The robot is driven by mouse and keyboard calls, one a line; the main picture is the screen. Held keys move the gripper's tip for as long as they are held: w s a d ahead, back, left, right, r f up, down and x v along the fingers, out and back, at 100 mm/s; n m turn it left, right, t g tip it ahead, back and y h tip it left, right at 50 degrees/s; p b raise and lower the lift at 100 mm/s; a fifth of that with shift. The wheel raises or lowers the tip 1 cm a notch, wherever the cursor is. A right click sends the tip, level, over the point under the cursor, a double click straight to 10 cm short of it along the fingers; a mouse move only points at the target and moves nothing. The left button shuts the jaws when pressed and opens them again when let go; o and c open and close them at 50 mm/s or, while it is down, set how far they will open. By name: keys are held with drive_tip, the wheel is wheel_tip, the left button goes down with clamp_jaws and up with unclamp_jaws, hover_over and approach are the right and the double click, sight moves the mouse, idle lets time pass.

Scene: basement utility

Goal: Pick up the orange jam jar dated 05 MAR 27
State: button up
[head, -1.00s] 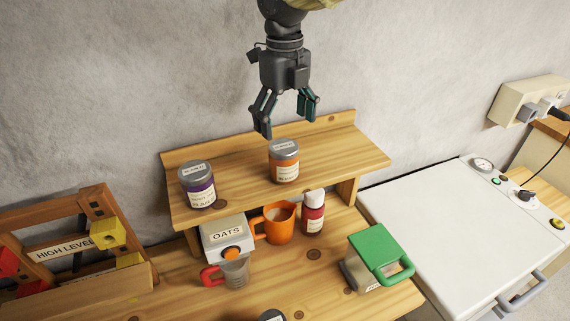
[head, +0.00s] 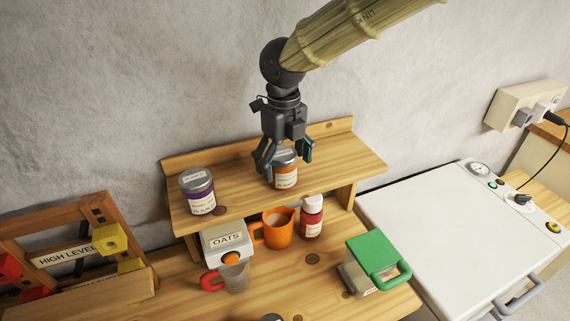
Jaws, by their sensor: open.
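The orange jam jar (head: 286,177) stands upright on the raised wooden shelf, with a grey lid and a pale label. Its label print is too small to read. My gripper (head: 286,163) points down at the jar, with its open fingers on either side of the jar's upper part. I cannot tell whether the fingers touch it. The left finger covers part of the jar's left side, and the gripper covers part of the lid. A purple jar (head: 198,191) with a grey lid and a pale label stands to the left on the same shelf.
Below the shelf are an OATS box (head: 226,240), an orange mug (head: 277,228), a red bottle (head: 312,216) and a clear cup (head: 233,276). A green-lidded container (head: 372,262) stands to the right. The shelf (head: 345,161) is clear right of the orange jar.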

drive_tip(key=shift+f+p, duration=0.3)
drive_tip(key=shift+f, duration=1.2)
drive_tip(key=c, duration=1.3)
drive_tip(key=shift+r, duration=0.1)
drive_tip(key=shift+c, duration=0.2)
